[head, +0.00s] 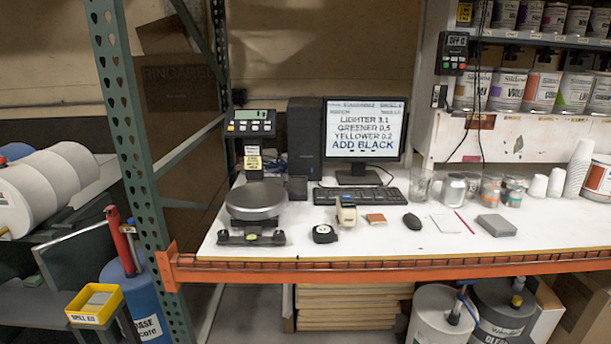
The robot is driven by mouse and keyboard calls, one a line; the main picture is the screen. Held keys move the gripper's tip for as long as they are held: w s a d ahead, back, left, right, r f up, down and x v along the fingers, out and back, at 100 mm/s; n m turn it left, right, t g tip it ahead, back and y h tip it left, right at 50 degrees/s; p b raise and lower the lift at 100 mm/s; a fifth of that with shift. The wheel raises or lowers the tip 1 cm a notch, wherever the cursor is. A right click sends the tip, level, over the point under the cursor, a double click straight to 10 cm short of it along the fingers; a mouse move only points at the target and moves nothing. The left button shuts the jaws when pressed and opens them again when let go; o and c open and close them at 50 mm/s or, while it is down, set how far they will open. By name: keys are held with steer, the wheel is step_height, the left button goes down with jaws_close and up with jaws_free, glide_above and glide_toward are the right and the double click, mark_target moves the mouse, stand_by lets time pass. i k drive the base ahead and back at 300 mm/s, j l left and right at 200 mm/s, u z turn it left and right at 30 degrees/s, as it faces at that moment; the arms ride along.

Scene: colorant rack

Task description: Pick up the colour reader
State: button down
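A small pale handheld device with a dark part near its top (346,211) stands on the white bench top (380,246); it looks like the colour reader. It is near the front middle of the bench, in front of the keyboard. A small reddish-brown tile (376,218) lies just to its right. A dark tape measure (324,233) lies to its front left. Nothing covers the device. My gripper is not in view.
A scale (256,201) stands left, a monitor (363,130) and keyboard (357,195) behind. Right of the device are a mouse (412,221), a grey block (496,225) and several cups. An orange beam (400,272) edges the bench front; a green upright (126,110) stands left.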

mark_target(346, 209)
steer(key=i, duration=1.2)
steer(key=i+j, duration=0.15)
steer(key=i, duration=1.05)
